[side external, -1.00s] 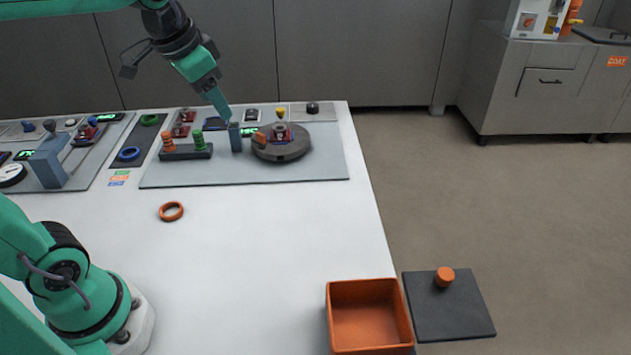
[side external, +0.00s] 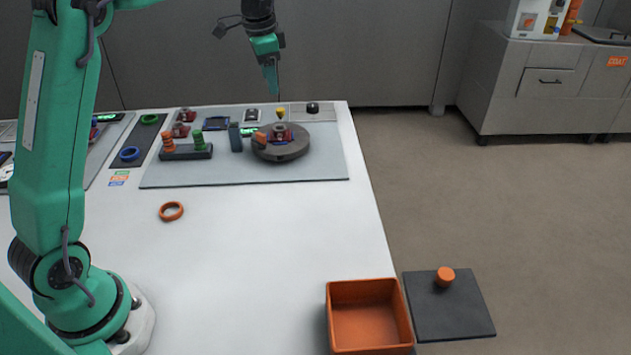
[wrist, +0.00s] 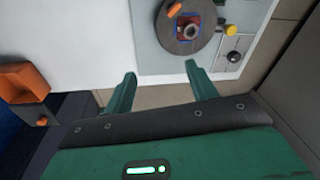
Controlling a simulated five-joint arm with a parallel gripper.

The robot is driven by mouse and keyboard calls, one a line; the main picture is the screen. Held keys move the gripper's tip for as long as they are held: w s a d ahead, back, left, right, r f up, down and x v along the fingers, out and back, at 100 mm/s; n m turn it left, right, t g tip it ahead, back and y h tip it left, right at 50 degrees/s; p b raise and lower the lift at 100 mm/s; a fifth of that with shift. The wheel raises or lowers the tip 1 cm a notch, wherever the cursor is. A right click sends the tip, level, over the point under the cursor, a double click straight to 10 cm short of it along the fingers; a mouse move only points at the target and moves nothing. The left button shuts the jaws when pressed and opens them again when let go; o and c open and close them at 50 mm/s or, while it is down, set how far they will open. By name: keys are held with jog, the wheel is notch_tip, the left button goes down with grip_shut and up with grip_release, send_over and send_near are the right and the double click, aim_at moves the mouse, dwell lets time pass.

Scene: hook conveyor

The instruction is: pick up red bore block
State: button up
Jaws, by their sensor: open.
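A small red block with blue on its sides and a round grey bore part (side external: 280,132) sits on the dark round turntable (side external: 283,153) at the back of the table. It also shows near the top of the wrist view (wrist: 186,31), on the turntable (wrist: 168,42) beside an orange piece. Two other small red blocks (side external: 180,130) stand at the back left of the grey mat. My gripper (side external: 272,92) hangs in the air above the turntable, apart from it. In the wrist view my gripper (wrist: 160,69) is open with nothing between its fingers.
A blue-grey post (side external: 235,138) stands just left of the turntable. A dark rack (side external: 186,153) with orange and green pegs is further left. An orange ring (side external: 171,211) lies on the white table, and an orange bin (side external: 369,284) stands at the front. The table's middle is clear.

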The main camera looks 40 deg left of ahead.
aim_at(279, 126)
jog(key=shift+w+a+f+m+g, duration=0.35)
jog(key=shift+w+a+f, duration=0.9)
jog(key=shift+f, duration=2.05)
jog(key=shift+w+a+f+m+g, duration=0.2)
jog(key=shift+w+a+f+m, duration=0.65)
jog(key=shift+f, duration=2.5)
jog(key=shift+w+a+f+m+g, duration=0.1)
jog(key=shift+w+a+f+g, duration=0.15)
jog(key=shift+w+a+f, duration=2.2)
jog(key=shift+s+d+f, duration=0.3)
jog(key=shift+d+f, duration=0.15)
jog(key=shift+d, duration=0.2)
jog(key=shift+s+d+f, duration=0.25)
jog(key=shift+d+f, duration=0.15)
jog(key=shift+d, duration=0.2)
jog(key=c, duration=0.8)
jog(key=shift+r, duration=0.1)
jog(key=shift+r, duration=1.55)
jog(key=s+d+r, duration=0.1)
jog(key=d+r, duration=0.1)
jog(key=d, duration=0.1)
jog(key=s+d+r, duration=0.1)
jog(key=d+r, duration=0.2)
jog(key=d, duration=0.1)
jog(key=s+d+r, duration=0.1)
jog(key=d+r, duration=0.1)
jog(key=d, duration=0.2)
jog(key=shift+d+r, duration=0.1)
jog(key=shift+r, duration=0.3)
